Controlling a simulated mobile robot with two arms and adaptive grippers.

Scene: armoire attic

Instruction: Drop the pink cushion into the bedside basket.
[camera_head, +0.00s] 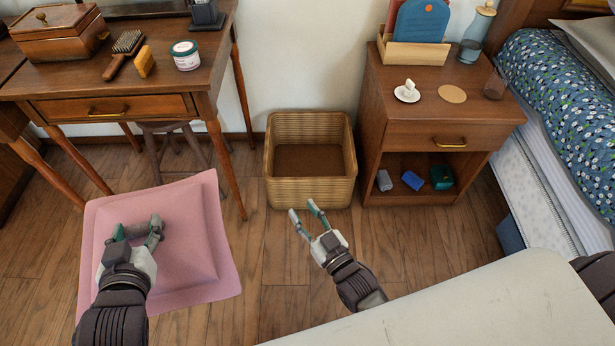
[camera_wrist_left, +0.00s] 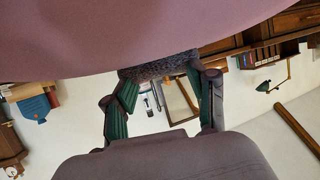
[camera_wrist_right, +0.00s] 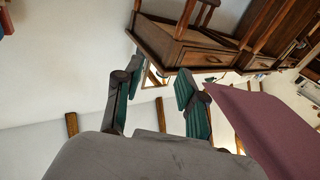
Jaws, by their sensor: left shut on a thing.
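The pink cushion (camera_head: 203,261) is at the lower left in the head view, tilted and wide. My left gripper (camera_head: 139,230) is shut on the grey handle-like part (camera_wrist_left: 160,68) of the cushion, whose pink underside (camera_wrist_left: 90,35) fills the top of the left wrist view. The cushion also shows at the right of the right wrist view (camera_wrist_right: 275,125). The bedside basket (camera_head: 312,194) is woven tan, open at the top and empty, to the right of the cushion and apart from it. My right gripper (camera_head: 305,215) is open and empty in front of the basket; its fingers show in the right wrist view (camera_wrist_right: 160,95).
A wooden dressing table (camera_head: 150,80) with a wooden box, brush and jar stands behind the cushion. A stool (camera_head: 172,127) is under it. A nightstand (camera_head: 400,135) stands right of the basket, beside the bed (camera_head: 570,120). Wooden floor lies between cushion and basket.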

